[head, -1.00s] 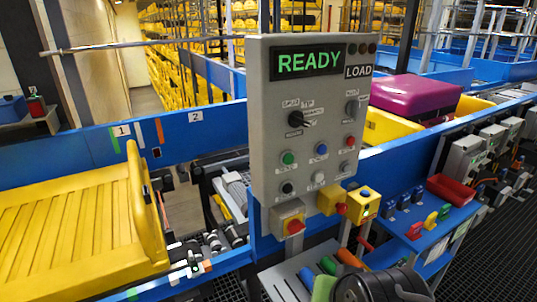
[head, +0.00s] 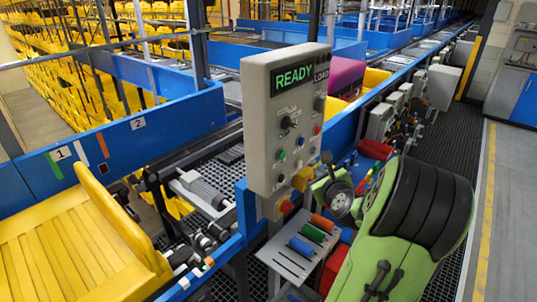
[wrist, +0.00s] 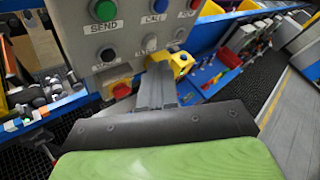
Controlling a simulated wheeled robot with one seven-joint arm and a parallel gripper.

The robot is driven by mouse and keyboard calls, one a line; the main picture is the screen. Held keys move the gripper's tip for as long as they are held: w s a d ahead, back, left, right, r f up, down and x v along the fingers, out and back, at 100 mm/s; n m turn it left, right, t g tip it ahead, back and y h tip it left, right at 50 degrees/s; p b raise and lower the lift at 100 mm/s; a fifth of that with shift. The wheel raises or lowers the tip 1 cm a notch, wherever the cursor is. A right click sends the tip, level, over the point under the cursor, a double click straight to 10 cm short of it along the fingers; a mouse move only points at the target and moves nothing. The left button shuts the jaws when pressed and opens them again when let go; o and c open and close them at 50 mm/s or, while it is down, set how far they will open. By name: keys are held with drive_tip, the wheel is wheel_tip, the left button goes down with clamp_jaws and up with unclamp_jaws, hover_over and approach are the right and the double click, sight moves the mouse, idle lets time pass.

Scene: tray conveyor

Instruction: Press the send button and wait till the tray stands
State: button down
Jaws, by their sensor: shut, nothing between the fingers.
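The grey control panel (head: 270,130) stands upright and its display (head: 293,77) reads READY in green, with LOAD beside it. The green button (head: 282,155) is on the panel's lower left; the wrist view shows it as a green button (wrist: 104,10) labelled SEND. My gripper (wrist: 157,68) is shut and empty. In the wrist view its fingers point toward the panel's lower edge, below and right of the green button, apart from it. An empty yellow tray (head: 70,245) sits at the left, near the mark 1.
A yellow box with a red button (wrist: 122,90) sits under the panel. Blue and red buttons (head: 317,130) are beside the green one. A purple case (head: 347,75) lies behind the panel. A shelf with coloured cylinders (head: 300,245) is below. The aisle at right (head: 510,220) is clear.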

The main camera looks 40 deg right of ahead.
sight(282, 155)
drive_tip(key=w+p, duration=0.2)
drive_tip(key=w, duration=0.7)
drive_tip(key=shift+a+p, duration=0.3)
drive_tip(key=shift+a, duration=0.05)
drive_tip(key=shift+f, duration=0.1)
idle(1.6)
drive_tip(key=shift+w+a, duration=0.1)
drive_tip(key=shift+w, duration=0.3)
drive_tip(key=shift+w+p, duration=0.3)
drive_tip(key=shift+w, duration=0.2)
idle(0.7)
drive_tip(key=shift+s+b, duration=0.35)
drive_tip(key=shift+s, duration=0.6)
